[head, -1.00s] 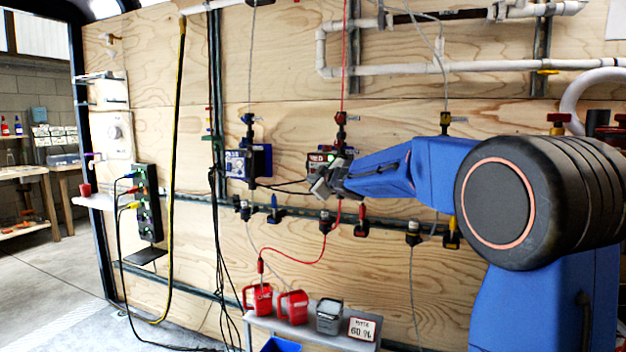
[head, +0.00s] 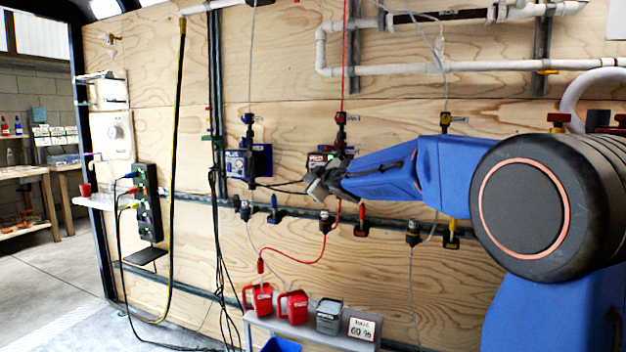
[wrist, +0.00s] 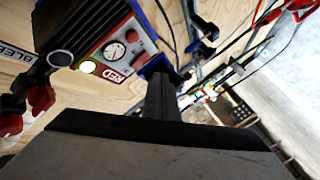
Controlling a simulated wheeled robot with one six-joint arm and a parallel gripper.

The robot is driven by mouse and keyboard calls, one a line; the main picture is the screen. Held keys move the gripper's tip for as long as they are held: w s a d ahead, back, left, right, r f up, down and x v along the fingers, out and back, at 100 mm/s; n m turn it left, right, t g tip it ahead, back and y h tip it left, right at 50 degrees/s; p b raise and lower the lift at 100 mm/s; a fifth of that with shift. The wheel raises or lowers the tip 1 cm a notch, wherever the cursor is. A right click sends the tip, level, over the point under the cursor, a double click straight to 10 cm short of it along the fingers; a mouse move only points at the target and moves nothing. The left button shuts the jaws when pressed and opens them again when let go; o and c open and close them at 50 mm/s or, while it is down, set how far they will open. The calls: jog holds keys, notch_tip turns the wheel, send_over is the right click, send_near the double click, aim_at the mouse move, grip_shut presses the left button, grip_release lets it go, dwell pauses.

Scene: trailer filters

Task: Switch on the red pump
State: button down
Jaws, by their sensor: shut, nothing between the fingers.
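The red pump (head: 318,159) is fixed to the plywood wall, partly hidden by my arm in the head view. In the wrist view its tilted front panel (wrist: 128,44) carries a round dial, a RED label and a glowing green light (wrist: 88,67). My gripper (head: 318,189) is shut and empty, just below the red pump in the head view. In the wrist view my dark gripper (wrist: 160,88) reaches up beside the panel's label end. Whether it touches the panel I cannot tell.
The blue pump (head: 243,163) is on the wall to the left. Below run several valves on a dark rail (head: 290,212) and a red hose (head: 300,260). Red jugs (head: 293,306) and a grey jug (head: 329,316) stand on a low shelf. A power strip (head: 148,203) hangs farther left.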

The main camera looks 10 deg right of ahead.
jog(key=s+a, duration=0.1)
jog(key=s, duration=0.1)
jog(key=shift+s+a+r, duration=0.2)
jog(key=shift+s+a, duration=0.2)
jog(key=s+d+f+m+g+h, duration=0.1)
jog(key=s+d+f+m+h, duration=0.15)
jog(key=s, duration=0.55)
jog(key=s+d+f+m+g+h, duration=0.15)
jog(key=s+d+f, duration=0.25)
jog(key=s, duration=0.4)
jog(key=s+d+f+m+g+h, duration=0.1)
jog(key=s+d+f+m+g, duration=0.2)
jog(key=s, duration=0.5)
jog(key=s+f+m+g, duration=0.1)
jog(key=s+f+g, duration=0.1)
jog(key=s+f, duration=0.4)
jog(key=s+a+f+m+g+y, duration=0.1)
jog(key=s+f, duration=0.6)
jog(key=s, duration=0.7)
jog(key=s+a+f+m+g+y, duration=0.1)
jog(key=s+f+g, duration=0.1)
jog(key=s+f, duration=0.4)
jog(key=s, duration=0.4)
jog(key=shift+a+f+m+g, duration=0.2)
jog(key=shift+f+m+g, duration=0.15)
jog(key=shift+f+m, duration=0.05)
